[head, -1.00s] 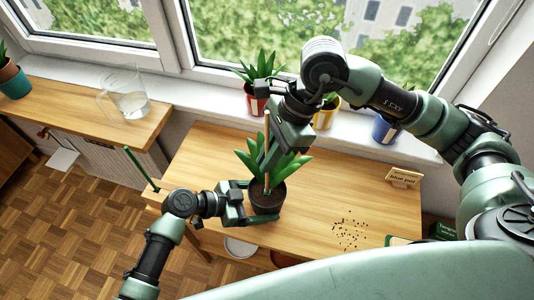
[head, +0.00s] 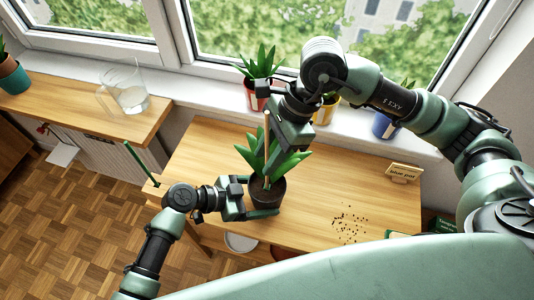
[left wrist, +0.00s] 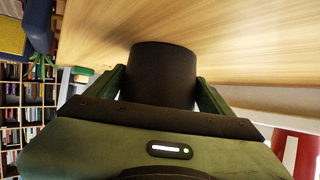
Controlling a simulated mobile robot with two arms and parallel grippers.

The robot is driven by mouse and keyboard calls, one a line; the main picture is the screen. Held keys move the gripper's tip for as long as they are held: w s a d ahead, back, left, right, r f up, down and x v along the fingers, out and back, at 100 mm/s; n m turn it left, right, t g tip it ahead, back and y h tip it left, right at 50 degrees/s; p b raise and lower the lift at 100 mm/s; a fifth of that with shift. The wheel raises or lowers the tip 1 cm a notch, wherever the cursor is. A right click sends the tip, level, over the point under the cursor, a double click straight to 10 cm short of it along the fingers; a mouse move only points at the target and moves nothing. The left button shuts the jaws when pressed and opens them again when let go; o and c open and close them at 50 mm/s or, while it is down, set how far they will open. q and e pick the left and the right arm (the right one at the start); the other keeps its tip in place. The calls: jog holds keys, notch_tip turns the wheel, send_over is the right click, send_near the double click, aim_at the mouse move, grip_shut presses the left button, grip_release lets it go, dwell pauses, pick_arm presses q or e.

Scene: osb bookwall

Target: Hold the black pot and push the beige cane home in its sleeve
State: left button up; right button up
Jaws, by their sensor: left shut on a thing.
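The black pot (head: 267,193) with a green leafy plant (head: 276,158) stands upright on the wooden table (head: 335,190). My left gripper (head: 262,205) is shut around its wall, low on the pot. In the left wrist view the pot (left wrist: 163,75) sits between both fingers. The thin beige cane (head: 267,135) stands near upright among the leaves. The sleeve is not clearly visible. My right gripper (head: 281,140) is pointing down right beside the upper cane, over the plant. Its fingertips are hidden, so I cannot tell whether it grips or only touches the cane.
Red (head: 257,98), yellow (head: 325,112) and blue (head: 384,125) pots stand on the windowsill behind. A small sign (head: 403,174) and scattered dark crumbs (head: 350,222) lie at the table's right. A glass jug (head: 130,97) stands on the left counter.

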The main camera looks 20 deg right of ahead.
aim_at(266, 113)
jog(key=v, duration=1.1)
jog(key=shift+d+r, duration=0.15)
jog(key=shift+r, duration=0.25)
pick_arm(q)
jog(key=o, duration=0.9)
